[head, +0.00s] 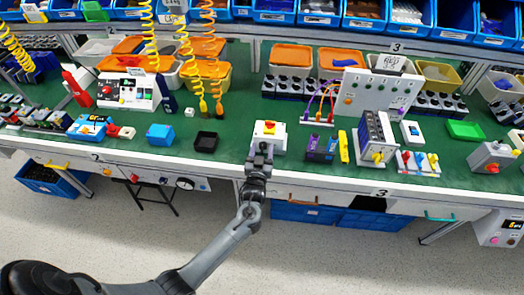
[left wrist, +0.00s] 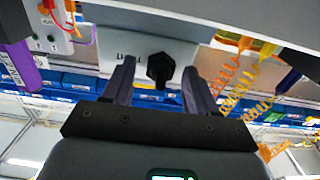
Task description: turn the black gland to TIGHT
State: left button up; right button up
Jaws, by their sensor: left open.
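The black gland (left wrist: 160,69) shows in the left wrist view as a dark, faceted piece with a short stem, on the pale face of a box (left wrist: 178,49). A small dark label beside it is too blurred to read surely. In the head view the box (head: 278,142) is white, with a yellow plate and red knob on top, at the bench's front edge; the gland is hidden there. My left gripper (head: 261,153) is at the front of this box. In the left wrist view my left gripper (left wrist: 160,82) is open, its fingers on either side of the gland; contact cannot be told.
A black open tray (head: 206,142) and a blue box (head: 160,135) stand to the left. Purple and yellow blocks (head: 325,147) and a grey module (head: 376,138) stand close on the right.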

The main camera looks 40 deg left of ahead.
pick_arm(q)
jog(key=shift+c, duration=0.2)
jog(key=c, duration=1)
jog(key=shift+r, duration=0.1)
